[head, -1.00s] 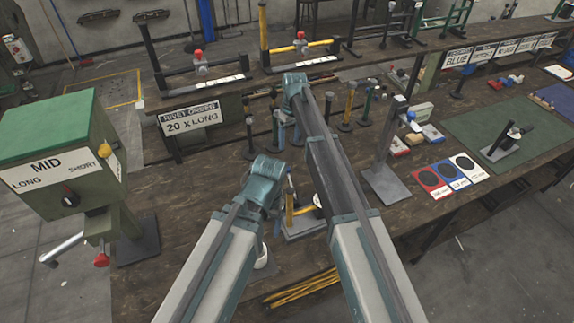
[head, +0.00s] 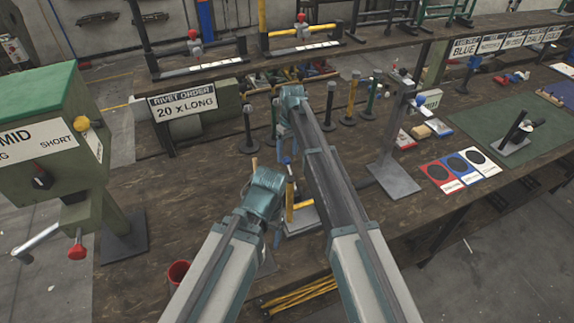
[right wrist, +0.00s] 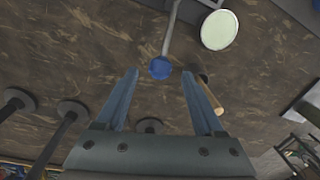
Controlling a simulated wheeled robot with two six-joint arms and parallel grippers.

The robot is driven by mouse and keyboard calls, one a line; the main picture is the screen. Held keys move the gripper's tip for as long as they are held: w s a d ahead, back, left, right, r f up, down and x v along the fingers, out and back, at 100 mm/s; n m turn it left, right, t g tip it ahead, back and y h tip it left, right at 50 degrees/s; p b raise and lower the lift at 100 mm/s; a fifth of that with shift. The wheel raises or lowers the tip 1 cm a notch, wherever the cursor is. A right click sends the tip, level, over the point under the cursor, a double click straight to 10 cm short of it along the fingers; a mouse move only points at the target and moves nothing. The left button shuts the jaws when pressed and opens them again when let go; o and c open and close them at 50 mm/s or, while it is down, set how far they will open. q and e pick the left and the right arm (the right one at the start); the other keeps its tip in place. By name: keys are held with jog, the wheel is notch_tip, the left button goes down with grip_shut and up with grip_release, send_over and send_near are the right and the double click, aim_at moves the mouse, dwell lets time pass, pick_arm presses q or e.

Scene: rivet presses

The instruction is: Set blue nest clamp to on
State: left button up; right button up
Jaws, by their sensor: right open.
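A blue ball knob (right wrist: 160,68) on a thin grey rod shows in the right wrist view. It lies in the gap between the fingertips of my right gripper (right wrist: 159,75), which is open and does not grip it. In the head view my right gripper (head: 285,150) hangs at the end of its folded arm, above the bench. My left gripper is mostly hidden behind its own arm; its finger state does not show. A small fixture with a yellow post (head: 289,203) stands partly hidden between my arms. Its clamp handle cannot be made out there.
A pale green disc (right wrist: 219,30) lies beside the blue knob. Several black-based posts (head: 248,135) stand behind my arms. A grey stand (head: 388,180) with a blue knob is to the right. The green MID box (head: 55,150) is at left, and a red cup (head: 178,272) is near the front edge.

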jog(key=shift+f+b, duration=0.85)
jog(key=shift+f, duration=0.5)
pick_arm(q)
notch_tip(320, 180, down, 3)
jog(key=shift+r, duration=0.15)
pick_arm(e)
grip_shut()
